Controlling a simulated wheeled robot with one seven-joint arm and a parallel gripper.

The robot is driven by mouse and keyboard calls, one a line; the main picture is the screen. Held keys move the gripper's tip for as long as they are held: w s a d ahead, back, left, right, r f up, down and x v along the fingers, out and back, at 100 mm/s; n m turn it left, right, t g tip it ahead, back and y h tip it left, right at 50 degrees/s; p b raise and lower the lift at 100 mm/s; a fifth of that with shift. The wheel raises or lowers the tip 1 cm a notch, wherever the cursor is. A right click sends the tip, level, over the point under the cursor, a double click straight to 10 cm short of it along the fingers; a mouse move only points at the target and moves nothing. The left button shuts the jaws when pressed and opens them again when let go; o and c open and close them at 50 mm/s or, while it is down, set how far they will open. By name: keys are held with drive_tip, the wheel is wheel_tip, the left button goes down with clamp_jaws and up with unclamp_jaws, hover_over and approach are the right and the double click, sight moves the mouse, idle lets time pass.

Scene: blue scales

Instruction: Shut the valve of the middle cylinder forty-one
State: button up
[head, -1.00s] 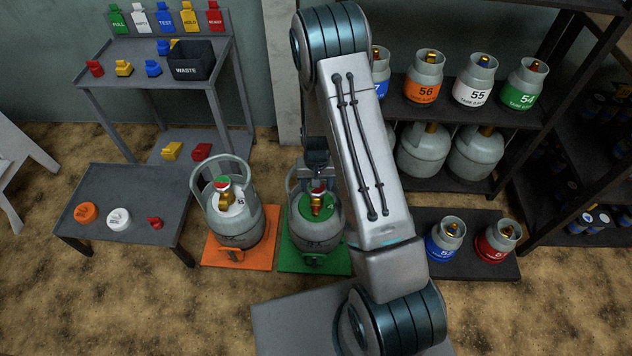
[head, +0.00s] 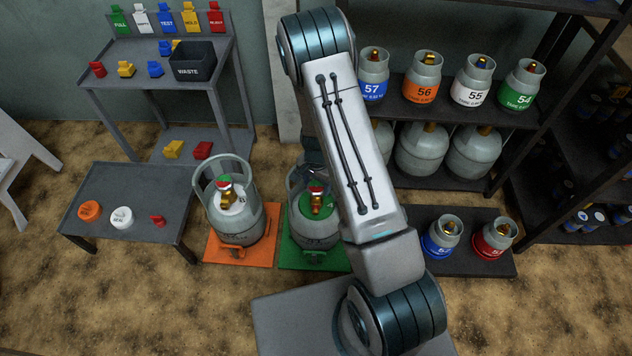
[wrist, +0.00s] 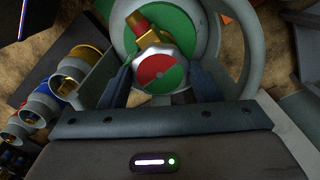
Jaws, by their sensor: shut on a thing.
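A grey cylinder with a green top (head: 304,231) stands upright on a green mat (head: 297,260), partly behind my arm. Its number is not readable. Its brass valve (wrist: 150,38) carries a red and green handwheel (wrist: 160,69). In the wrist view my gripper (wrist: 160,76) has one dark finger on each side of this handwheel and is shut on it. In the head view my arm mostly hides the gripper. How far the handwheel is turned cannot be told.
Another grey cylinder (head: 237,225) stands on an orange mat (head: 212,255) close to the left. A low table (head: 175,190) with caps is farther left. A shelf (head: 455,118) holds several cylinders behind.

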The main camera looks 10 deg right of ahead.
sight(316, 185)
drive_tip(key=shift+w, duration=0.2)
drive_tip(key=o, duration=1)
drive_tip(key=shift+s, duration=0.1)
wheel_tip(316, 185, up, 14)
drive_tip(key=p, duration=0.4)
drive_tip(key=shift+p, duration=0.3)
drive_tip(key=shift+f, duration=0.1)
